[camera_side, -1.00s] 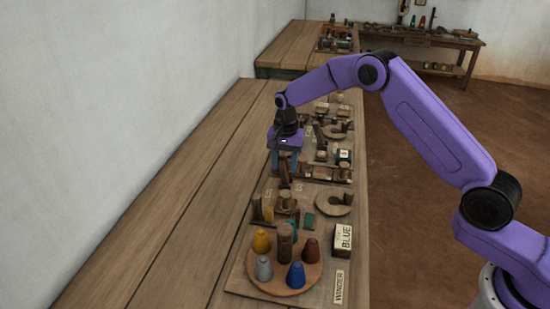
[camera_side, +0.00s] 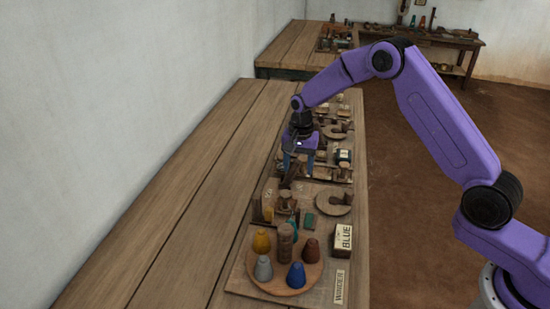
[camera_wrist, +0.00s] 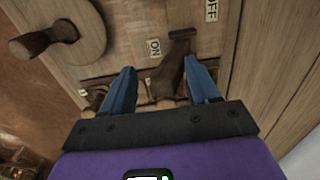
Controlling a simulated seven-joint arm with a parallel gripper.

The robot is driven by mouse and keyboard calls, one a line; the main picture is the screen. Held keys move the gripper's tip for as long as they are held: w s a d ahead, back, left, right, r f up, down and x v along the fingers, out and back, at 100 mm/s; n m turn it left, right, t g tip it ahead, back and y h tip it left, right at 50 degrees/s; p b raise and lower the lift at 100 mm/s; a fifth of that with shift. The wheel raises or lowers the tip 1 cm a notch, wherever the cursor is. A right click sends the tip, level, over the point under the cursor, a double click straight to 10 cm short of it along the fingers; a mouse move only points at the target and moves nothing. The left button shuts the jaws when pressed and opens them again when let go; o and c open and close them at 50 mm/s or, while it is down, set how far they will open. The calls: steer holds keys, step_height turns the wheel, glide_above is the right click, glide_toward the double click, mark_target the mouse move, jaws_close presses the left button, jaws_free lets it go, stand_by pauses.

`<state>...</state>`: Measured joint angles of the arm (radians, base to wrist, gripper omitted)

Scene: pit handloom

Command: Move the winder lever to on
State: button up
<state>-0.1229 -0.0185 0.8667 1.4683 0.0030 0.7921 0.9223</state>
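The winder lever (camera_wrist: 168,76) is a brown wooden arm with a wider head, seen in the wrist view between my two blue fingers. The ON label (camera_wrist: 153,47) is beside its head on the left. The OFF label (camera_wrist: 211,10) is farther off to the upper right. My gripper (camera_wrist: 160,74) is open around the lever, with a gap at the left finger; I cannot tell whether the right finger touches it. In the side view my gripper (camera_side: 297,174) is low over the far part of the winder board (camera_side: 240,276), partly hiding the lever.
Coloured cones stand on a round wooden holder (camera_side: 262,283) at the near end. A BLUE card block (camera_side: 343,238) and a WINDER label (camera_side: 340,287) are to its right. A round disc with a peg (camera_wrist: 75,30) is near the lever. The bench's left side is clear.

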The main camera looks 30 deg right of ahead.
steer(key=shift+s+d+f, duration=0.3)
steer(key=shift+s+d, duration=0.05)
steer(key=shift+d, duration=0.1)
steer(key=shift+w+a, duration=0.2)
steer(key=shift+w, duration=0.1)
steer(key=shift+o, duration=0.8)
steer(key=shift+a, duration=0.1)
steer(key=shift+r, duration=0.1)
steer(key=shift+w+a+r, duration=0.1)
steer(key=shift+a+r, duration=0.05)
steer(key=shift+r, duration=1.55)
steer(key=shift+w+a+r, duration=0.1)
steer(key=shift+r, duration=1.55)
